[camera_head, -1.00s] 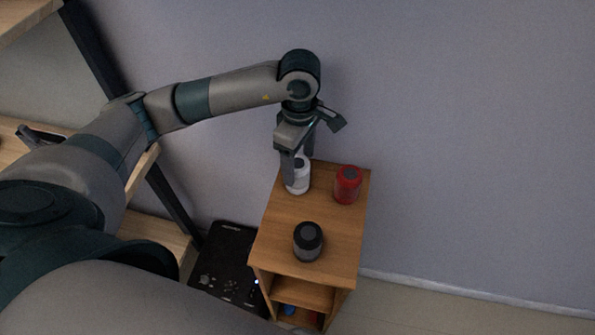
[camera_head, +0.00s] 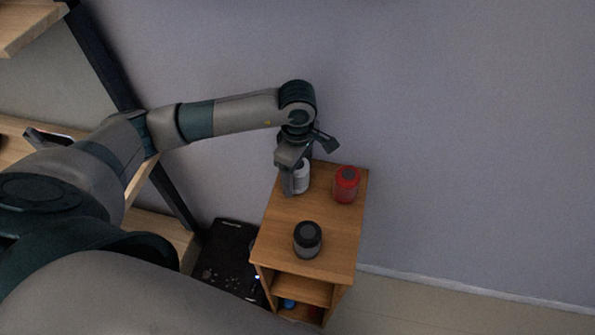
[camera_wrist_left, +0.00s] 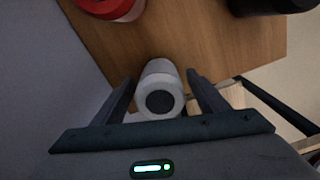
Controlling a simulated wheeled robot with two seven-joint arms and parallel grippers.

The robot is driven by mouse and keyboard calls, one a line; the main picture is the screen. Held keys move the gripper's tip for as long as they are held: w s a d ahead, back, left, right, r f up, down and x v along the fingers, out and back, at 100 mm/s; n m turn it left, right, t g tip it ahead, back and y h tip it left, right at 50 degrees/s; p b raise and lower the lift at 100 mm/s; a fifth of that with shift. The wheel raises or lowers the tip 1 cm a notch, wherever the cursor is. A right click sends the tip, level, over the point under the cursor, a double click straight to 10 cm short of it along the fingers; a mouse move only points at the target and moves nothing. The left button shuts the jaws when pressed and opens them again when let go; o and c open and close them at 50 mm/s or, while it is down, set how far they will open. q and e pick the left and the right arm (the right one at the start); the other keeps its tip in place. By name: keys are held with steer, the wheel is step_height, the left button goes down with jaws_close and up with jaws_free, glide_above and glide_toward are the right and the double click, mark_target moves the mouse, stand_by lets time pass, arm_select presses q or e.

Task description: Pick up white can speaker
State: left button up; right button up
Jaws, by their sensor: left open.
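The white can speaker (camera_head: 302,178) stands on the wooden cabinet top at its back left, partly hidden by my left gripper (camera_head: 298,182). In the left wrist view the white can speaker (camera_wrist_left: 160,90), with its dark round top, sits between the two fingers of my left gripper (camera_wrist_left: 160,98). The fingers are open on either side of it, with gaps visible. My right gripper is not in view.
A red can speaker (camera_head: 346,184) stands just right of the white one. A black can speaker (camera_head: 307,239) stands nearer the front of the cabinet (camera_head: 336,235). A wall is behind, a shelf (camera_head: 150,225) at left, and a black box (camera_head: 228,250) on the floor.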

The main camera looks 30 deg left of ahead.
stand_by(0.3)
arm_select(q)
steer(key=c, duration=1.3)
steer(key=shift+c, duration=0.2)
steer(key=shift+r+b, duration=0.3)
steer(key=shift+r, duration=0.3)
step_height(320, 180, up, 8)
steer(key=b, duration=0.2)
steer(key=shift+w+f+b, duration=0.1)
steer(key=shift+f+b, duration=0.15)
steer(key=shift+b, duration=0.05)
steer(key=shift+r, duration=0.65)
